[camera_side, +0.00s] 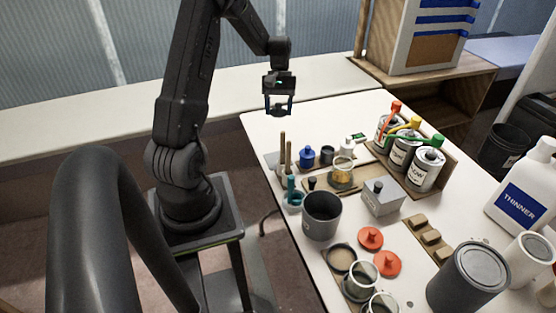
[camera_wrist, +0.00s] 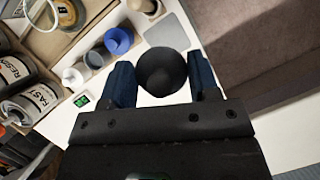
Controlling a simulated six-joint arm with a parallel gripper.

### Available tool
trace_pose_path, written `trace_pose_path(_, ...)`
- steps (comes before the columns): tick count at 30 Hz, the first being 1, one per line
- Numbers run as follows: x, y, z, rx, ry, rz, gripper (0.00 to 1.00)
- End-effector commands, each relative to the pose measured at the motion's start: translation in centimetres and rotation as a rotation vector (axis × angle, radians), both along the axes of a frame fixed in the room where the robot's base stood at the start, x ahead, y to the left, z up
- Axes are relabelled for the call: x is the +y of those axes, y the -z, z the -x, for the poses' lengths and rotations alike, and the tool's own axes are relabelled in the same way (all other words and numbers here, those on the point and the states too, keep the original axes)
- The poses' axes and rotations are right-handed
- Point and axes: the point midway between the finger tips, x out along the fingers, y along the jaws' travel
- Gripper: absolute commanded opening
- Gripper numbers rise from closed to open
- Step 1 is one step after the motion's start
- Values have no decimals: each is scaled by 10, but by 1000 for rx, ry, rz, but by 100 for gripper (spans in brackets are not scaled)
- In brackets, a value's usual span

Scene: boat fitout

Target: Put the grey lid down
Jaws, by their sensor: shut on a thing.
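The grey lid (camera_wrist: 161,70) shows in the wrist view as a dark round disc with a rounded knob. It sits between the two blue-sided fingers of my gripper (camera_wrist: 162,80), which are shut on it. In the side view my gripper (camera_side: 279,108) hangs in the air above the far left corner of the white table, and the lid is too small to make out clearly there. A thin grey square pad (camera_wrist: 172,36) lies on the table below, partly hidden by the lid in the wrist view. The pad also shows in the side view (camera_side: 271,160).
A blue jar (camera_side: 307,156), a small dark pot (camera_side: 327,155) and a white jar (camera_side: 347,146) stand near the pad. Upright brushes (camera_side: 287,152), a large grey pot (camera_side: 321,215) and a grey box (camera_side: 382,197) stand closer. The table's far left corner is bare.

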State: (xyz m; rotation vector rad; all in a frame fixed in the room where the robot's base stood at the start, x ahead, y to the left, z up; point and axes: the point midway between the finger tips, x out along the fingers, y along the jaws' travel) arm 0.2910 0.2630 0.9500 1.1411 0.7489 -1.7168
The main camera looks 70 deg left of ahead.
Motion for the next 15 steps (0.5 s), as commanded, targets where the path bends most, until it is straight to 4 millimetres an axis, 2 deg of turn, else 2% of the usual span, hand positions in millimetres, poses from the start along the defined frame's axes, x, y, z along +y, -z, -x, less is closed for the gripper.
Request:
trace_pose_path(9, 1, 62, 2, 3, -9, 5, 33)
trace_pose_path(15, 2, 93, 1, 1, -9, 3, 33)
